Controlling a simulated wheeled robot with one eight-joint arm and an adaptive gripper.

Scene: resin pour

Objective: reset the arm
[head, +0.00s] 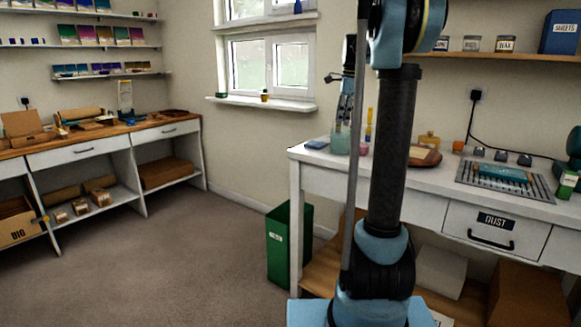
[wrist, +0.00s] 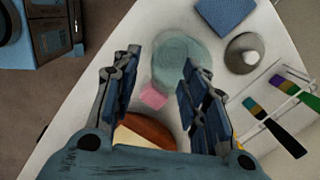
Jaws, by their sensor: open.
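My gripper (head: 345,113) points down above the left end of the white workbench (head: 430,170), partly beside my dark arm link in the head view. In the wrist view my gripper (wrist: 155,78) has its two blue fingers spread wide apart with nothing held between them. A translucent greenish cup (wrist: 181,62) stands on the bench, below and beyond the fingertips. The cup also shows in the head view (head: 340,145), just under the gripper. A small pink item (wrist: 153,97) is next to the cup.
A tray (head: 503,181) lies further right. A green bin (head: 285,245) stands by the bench. The floor at left is clear.

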